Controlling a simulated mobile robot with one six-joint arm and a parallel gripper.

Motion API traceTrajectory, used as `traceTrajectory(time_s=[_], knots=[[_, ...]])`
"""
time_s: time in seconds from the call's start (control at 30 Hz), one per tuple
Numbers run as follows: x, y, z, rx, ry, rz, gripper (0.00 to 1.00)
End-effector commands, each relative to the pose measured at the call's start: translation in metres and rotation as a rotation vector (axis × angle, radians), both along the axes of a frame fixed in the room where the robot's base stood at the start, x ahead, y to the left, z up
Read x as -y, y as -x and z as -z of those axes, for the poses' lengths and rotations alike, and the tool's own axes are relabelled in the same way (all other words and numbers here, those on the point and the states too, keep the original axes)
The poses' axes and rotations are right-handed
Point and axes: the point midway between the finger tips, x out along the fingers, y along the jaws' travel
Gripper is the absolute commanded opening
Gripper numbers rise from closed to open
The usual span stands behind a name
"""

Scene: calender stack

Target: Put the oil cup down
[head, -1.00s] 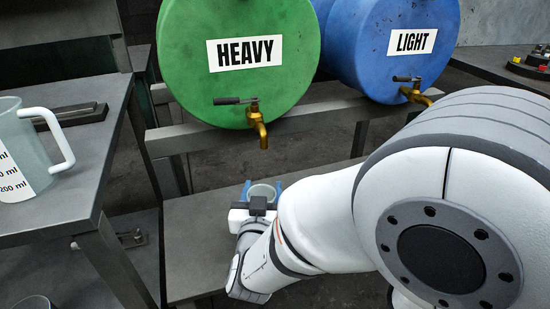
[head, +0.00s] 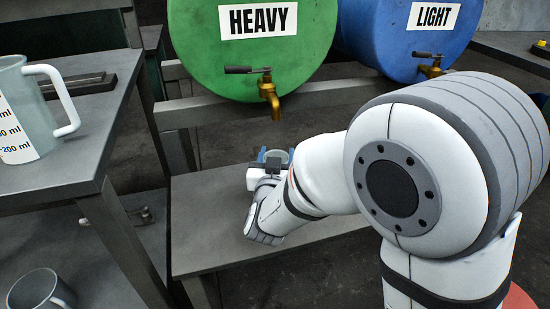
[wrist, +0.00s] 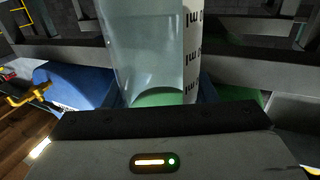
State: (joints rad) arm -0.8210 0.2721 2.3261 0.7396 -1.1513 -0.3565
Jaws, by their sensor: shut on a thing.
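My gripper (head: 276,156) has blue fingers and is shut on the oil cup (head: 277,158), a small clear cup. In the head view the cup shows only as a rim between the fingers, above the low grey bench (head: 225,215) and below the brass tap of the green HEAVY drum. My wrist hides its lower part, so I cannot tell whether its base touches the bench. In the wrist view the oil cup (wrist: 150,55) stands tall between the blue fingers, with a white "ml" label on its right side. A green patch shows at its lower part.
The green HEAVY drum (head: 250,65) and its brass tap (head: 269,95) are behind the gripper. The blue LIGHT drum (head: 400,50) is to the right. A measuring jug (head: 25,115) stands on the left table (head: 100,160). A grey mug (head: 40,290) is lower left. The bench's left part is clear.

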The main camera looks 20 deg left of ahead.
Motion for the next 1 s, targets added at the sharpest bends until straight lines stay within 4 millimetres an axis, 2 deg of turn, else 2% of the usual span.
traceTrajectory(time_s=[0.17,0.2,0.43,0.8,1.0], knots=[[0.0,0.0,0.005,0.0,0.0,0.0,0.13],[0.0,0.0,0.004,0.0,0.0,0.0,0.54],[0.0,0.0,0.003,0.0,0.0,-0.001,0.73],[0.0,0.003,-0.003,0.0,0.0,-0.002,0.73],[0.004,0.042,-0.003,-0.002,0.001,-0.007,0.73]])
